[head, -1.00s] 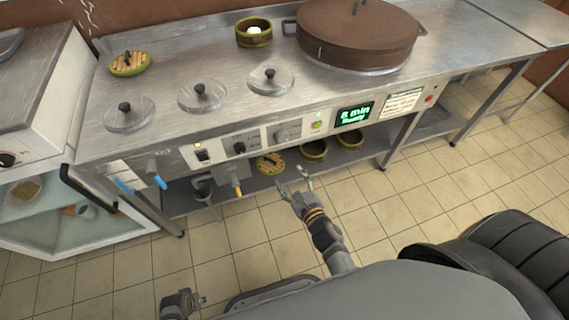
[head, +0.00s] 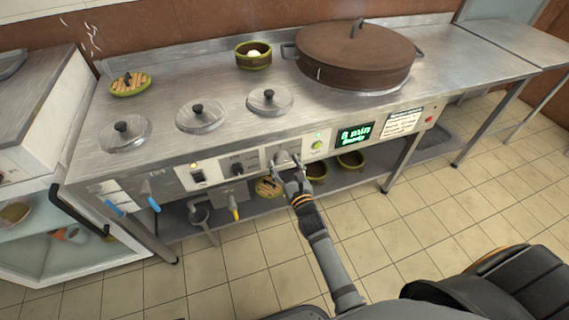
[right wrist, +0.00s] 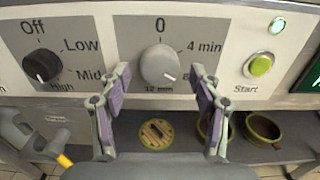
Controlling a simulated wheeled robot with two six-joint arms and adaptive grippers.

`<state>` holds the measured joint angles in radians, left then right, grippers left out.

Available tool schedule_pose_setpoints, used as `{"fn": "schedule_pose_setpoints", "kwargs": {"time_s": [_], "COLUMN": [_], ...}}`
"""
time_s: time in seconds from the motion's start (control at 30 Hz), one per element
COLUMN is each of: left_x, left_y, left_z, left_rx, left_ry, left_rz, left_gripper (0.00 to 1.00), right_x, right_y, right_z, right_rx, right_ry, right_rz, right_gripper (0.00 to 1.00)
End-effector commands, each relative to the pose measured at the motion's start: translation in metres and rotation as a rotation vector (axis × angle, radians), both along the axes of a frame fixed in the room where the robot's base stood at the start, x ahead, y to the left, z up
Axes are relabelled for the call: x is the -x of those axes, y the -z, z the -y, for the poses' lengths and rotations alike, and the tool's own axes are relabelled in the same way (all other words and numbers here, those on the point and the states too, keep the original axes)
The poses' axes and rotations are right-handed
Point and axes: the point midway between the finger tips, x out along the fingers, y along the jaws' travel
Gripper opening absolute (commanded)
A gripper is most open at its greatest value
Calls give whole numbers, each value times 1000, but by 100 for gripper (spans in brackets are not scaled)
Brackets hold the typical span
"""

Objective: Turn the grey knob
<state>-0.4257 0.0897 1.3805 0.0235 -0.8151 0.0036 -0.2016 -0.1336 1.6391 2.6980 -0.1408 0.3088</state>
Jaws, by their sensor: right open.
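The grey knob (right wrist: 160,65) is a round timer dial on the front panel, marked 0, 4 min and 12 min in the right wrist view. In the head view the grey knob (head: 282,157) sits right at the tips of my right gripper (head: 288,172). My right gripper (right wrist: 160,88) is open, with one finger on each side below the knob. The fingers look apart from the knob, with a gap on both sides. My left gripper is not in the head view now.
A black knob (right wrist: 42,65) marked Off, Low, Mid, High is left of the grey one. A green Start button (right wrist: 259,65) is to its right. A lit display (head: 354,136) shows further right. Bowls (head: 350,161) stand on the lower shelf. A big brown pot (head: 355,58) stands on the counter.

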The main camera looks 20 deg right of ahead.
Motion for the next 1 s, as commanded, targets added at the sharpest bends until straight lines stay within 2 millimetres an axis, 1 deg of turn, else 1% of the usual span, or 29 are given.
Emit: {"fn": "schedule_pose_setpoints", "kwargs": {"time_s": [0.1, 0.3, 0.37, 0.7, 0.73, 0.93, 0.97, 1.0], "left_x": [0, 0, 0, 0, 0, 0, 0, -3], "left_y": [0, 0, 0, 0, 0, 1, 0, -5], "left_z": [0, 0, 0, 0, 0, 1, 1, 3], "left_rx": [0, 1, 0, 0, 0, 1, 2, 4], "left_ry": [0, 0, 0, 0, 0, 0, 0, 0], "left_rz": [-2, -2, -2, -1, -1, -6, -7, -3], "left_gripper": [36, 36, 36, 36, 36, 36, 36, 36], "right_x": [-5, -5, -5, -5, -4, -5, -4, -4], "right_y": [0, 0, 0, 0, 0, 1, 2, 2], "right_z": [0, 0, 0, 0, 0, 0, 0, 0], "right_rx": [1, 1, 1, 0, 0, 18, 26, 39], "right_ry": [0, 0, 0, 0, 0, 0, 0, 0], "right_rz": [0, 0, 0, -1, -1, 1, 0, 0], "right_gripper": [64, 64, 57, 11, 10, 10, 10, 10]}}
